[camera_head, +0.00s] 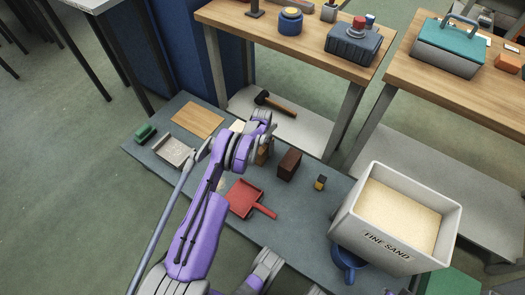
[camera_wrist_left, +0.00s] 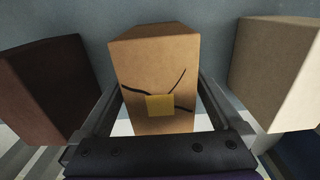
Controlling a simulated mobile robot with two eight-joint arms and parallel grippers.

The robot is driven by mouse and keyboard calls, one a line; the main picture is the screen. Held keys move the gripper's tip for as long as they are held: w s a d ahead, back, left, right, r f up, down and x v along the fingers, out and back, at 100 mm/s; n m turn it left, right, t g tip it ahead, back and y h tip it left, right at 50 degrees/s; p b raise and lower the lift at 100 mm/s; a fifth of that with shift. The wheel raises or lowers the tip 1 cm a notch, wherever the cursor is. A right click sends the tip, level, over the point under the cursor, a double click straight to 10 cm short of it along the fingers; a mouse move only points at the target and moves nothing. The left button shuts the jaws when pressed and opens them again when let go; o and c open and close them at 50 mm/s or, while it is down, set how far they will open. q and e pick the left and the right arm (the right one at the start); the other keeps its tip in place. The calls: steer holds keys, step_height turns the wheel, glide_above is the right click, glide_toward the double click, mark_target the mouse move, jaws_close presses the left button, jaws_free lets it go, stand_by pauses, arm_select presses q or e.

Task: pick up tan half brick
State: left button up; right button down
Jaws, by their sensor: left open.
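A tan brick (camera_wrist_left: 155,75) with dark crack lines and a small yellow square on its face stands in the middle of the left wrist view. My left gripper (camera_wrist_left: 162,108) is open, with one finger on each side of this brick; I cannot tell whether they touch it. In the head view the brick (camera_head: 263,154) is partly hidden by my left gripper (camera_head: 262,150). A dark brown brick (camera_wrist_left: 48,85) stands to its left and a paler beige brick (camera_wrist_left: 275,70) to its right in the wrist view. My right gripper is not in view.
The dark brown brick (camera_head: 289,165) is close beside the gripper. A red dustpan (camera_head: 243,198), a small yellow-and-black item (camera_head: 320,182) and a bin of fine sand (camera_head: 395,215) share the grey surface (camera_head: 285,225). A hammer (camera_head: 275,103) lies on a low shelf behind.

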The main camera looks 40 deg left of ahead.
arm_select(q)
steer(key=shift+r, duration=0.1)
jaws_close()
stand_by(0.3)
